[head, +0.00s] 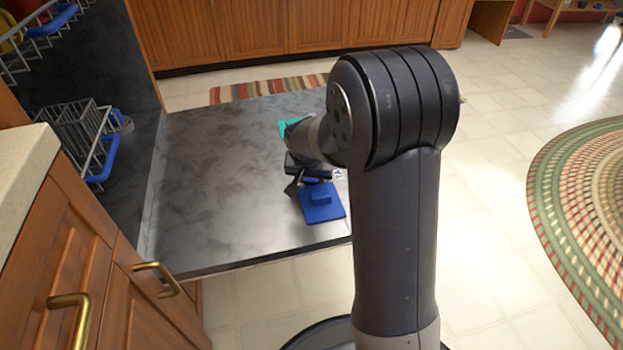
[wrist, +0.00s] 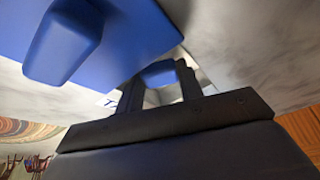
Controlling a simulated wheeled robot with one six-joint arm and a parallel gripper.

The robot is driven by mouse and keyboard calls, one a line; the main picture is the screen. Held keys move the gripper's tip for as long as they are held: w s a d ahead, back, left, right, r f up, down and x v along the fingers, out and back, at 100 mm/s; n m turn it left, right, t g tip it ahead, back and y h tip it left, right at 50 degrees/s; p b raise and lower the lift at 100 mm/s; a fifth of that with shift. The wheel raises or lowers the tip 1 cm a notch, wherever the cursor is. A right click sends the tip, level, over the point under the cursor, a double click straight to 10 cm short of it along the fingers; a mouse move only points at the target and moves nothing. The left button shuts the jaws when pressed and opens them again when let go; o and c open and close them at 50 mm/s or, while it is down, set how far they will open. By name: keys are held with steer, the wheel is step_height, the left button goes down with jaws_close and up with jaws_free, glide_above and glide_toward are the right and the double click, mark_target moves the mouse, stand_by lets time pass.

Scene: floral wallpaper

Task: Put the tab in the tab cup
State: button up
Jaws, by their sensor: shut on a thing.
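My gripper (wrist: 159,78) is shut on a small blue piece, which I take to be the tab (wrist: 160,70); it shows between the two fingers in the wrist view. In the head view my gripper (head: 300,187) is low over the dark open door, and the arm hides what it holds. A flat blue square plate with a raised block (head: 326,211) is close beside the gripper; it fills the upper left of the wrist view (wrist: 110,55). A white patch with dark lettering (head: 339,175), partly hidden, is behind the plate. I cannot make out the tab cup's opening.
The dark door (head: 210,200) lies open and flat, bare on its left half. A teal piece (head: 284,127) shows behind my arm. A wire rack with blue handles (head: 85,140) stands at the left. Wooden cabinets with brass handles (head: 130,300) are at the front left.

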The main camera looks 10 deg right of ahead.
steer(key=o, duration=0.7)
steer(key=shift+f, duration=0.1)
steer(key=p+v, duration=0.5)
steer(key=v, duration=0.7)
